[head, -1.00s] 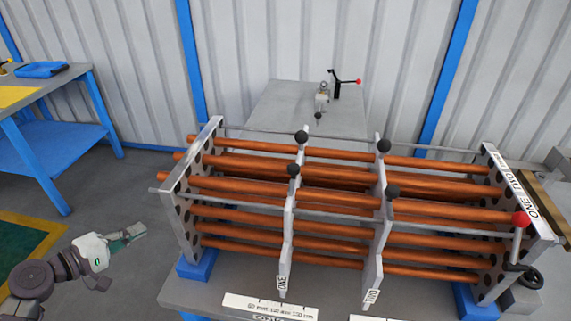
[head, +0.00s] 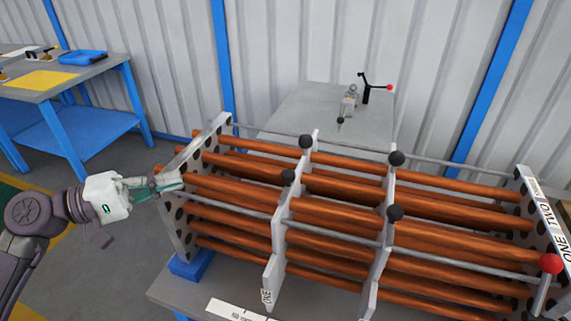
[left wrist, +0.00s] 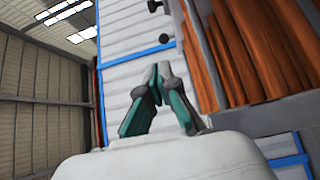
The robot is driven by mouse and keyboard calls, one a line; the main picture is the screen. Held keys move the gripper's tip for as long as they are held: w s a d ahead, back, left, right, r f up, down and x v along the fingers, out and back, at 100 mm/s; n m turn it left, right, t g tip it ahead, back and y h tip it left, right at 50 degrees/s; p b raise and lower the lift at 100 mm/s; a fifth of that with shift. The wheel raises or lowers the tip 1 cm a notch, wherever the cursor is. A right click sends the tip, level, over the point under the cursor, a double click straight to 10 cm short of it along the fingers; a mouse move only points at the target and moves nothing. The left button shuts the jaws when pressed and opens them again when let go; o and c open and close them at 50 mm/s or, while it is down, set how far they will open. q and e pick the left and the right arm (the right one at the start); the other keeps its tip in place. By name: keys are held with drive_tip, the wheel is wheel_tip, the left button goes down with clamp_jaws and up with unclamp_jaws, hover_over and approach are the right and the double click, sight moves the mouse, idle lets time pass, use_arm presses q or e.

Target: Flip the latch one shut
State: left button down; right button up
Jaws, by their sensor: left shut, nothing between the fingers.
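The rack of copper-coloured tubes (head: 340,190) stands on the table. An upright plate labelled ONE (head: 267,285) crosses it left of centre, with black ball knobs (head: 288,176) and (head: 306,141) near its top. A similar plate (head: 375,275) to its right has two more black knobs. I cannot tell which part is latch one or how it is set. My left gripper (head: 172,181) is shut and empty at the left end plate (head: 182,235), well left of the ONE knobs; contact is unclear. Its fingers (left wrist: 159,78) also show in the left wrist view. My right gripper is out of view.
A red-knobbed lever (head: 550,264) stands at the right end, by an end plate marked ONE and TWO. A grey table (head: 310,105) behind carries a small clamp. A blue-framed bench (head: 85,85) is at the far left. The floor between bench and rack is clear.

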sight(287, 183)
use_arm(q)
drive_tip(key=s+d+p+x, duration=0.1)
drive_tip(key=s+p+x, duration=0.2)
drive_tip(key=p+x, duration=0.6)
drive_tip(key=x, duration=0.9)
drive_tip(key=shift+s+d, duration=0.2)
drive_tip(key=shift+d, duration=0.25)
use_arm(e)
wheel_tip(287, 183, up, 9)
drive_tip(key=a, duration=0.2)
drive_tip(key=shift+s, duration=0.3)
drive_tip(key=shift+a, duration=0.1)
